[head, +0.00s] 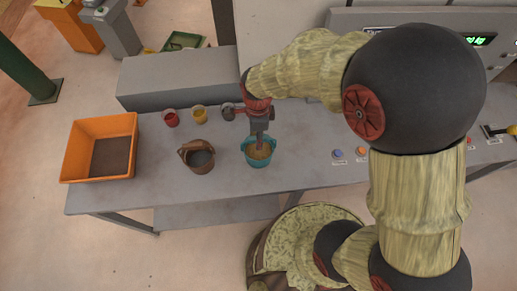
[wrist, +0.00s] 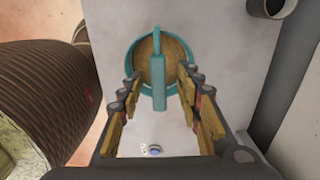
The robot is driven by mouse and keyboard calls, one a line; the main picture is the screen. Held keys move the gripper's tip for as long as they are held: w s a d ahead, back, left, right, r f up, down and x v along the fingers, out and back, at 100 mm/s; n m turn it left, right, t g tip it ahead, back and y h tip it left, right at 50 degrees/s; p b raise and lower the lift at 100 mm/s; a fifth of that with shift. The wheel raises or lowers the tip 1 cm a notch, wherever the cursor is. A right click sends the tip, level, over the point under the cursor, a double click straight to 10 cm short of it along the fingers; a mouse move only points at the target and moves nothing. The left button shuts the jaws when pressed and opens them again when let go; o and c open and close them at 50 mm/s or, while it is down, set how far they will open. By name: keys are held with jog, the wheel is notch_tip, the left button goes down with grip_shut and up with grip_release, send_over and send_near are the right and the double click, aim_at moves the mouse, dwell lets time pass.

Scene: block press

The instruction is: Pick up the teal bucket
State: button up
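The teal bucket (head: 259,154) stands on the grey table and holds something tan. In the wrist view the teal bucket (wrist: 137,57) shows its round rim and a broad teal handle that runs between my fingers. My gripper (head: 261,141) is directly above the bucket in the head view. In the wrist view my gripper (wrist: 162,95) is open, with one finger on each side of the handle and a gap on both sides. I cannot tell how far the fingertips are above the rim.
A brown bucket (head: 198,157) stands left of the teal one, and an orange bin (head: 72,163) is at the table's left end. Red (head: 171,118) and yellow (head: 199,114) cups and a dark cup (head: 227,111) stand behind. Buttons (head: 337,154) lie to the right.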

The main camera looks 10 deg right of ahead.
notch_tip(320, 180, down, 5)
jog(key=shift+r+b, duration=0.2)
jog(key=shift+b, duration=0.1)
jog(key=shift+c, duration=0.5)
jog(key=c, duration=0.8)
grip_shut()
